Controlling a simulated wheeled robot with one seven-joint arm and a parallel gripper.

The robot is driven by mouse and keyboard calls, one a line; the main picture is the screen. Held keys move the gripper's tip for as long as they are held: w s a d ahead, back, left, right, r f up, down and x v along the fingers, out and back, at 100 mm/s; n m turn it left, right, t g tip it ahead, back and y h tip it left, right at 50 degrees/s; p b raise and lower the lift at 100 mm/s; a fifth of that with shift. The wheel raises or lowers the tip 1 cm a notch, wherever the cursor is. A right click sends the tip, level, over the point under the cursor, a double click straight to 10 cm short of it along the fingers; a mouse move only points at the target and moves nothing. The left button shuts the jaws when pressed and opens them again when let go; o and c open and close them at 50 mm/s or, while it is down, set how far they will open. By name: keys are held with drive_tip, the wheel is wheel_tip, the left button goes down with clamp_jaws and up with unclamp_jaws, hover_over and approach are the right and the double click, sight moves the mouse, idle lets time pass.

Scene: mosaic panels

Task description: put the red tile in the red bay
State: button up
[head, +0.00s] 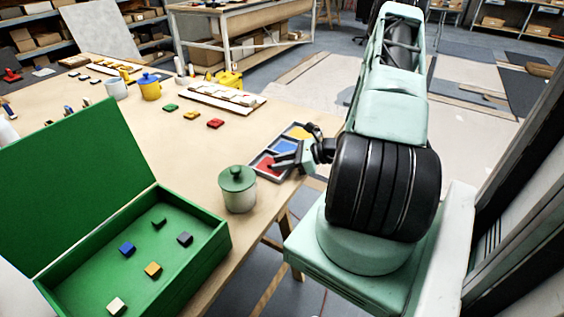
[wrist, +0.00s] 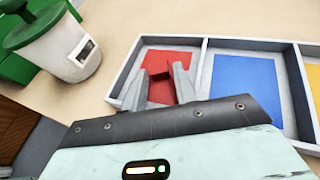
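My gripper (wrist: 160,80) is shut on a small red tile (wrist: 162,90), which shows between its two fingers in the wrist view. The red bay (wrist: 178,58) is the left compartment of a grey-rimmed tray, with a red floor. The fingers and tile are over this bay, near its front left part. I cannot tell whether the tile touches the floor. In the head view my gripper (head: 280,162) reaches from the right over the red end of the tray (head: 267,167), and the tile cannot be made out.
A blue bay (wrist: 247,85) and a yellow bay (wrist: 315,85) adjoin. A lidded white-and-green jar (head: 238,190) stands left of the tray. An open green box (head: 215,240) holds several tiles. Another red tile (head: 215,123) lies farther back beside yellow and green ones.

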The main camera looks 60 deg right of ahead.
drive_tip(key=shift+s+r, duration=0.1)
drive_tip(key=shift+r, duration=0.1)
drive_tip(key=b+v, duration=0.2)
drive_tip(key=v, duration=1)
drive_tip(key=shift+b, duration=0.35)
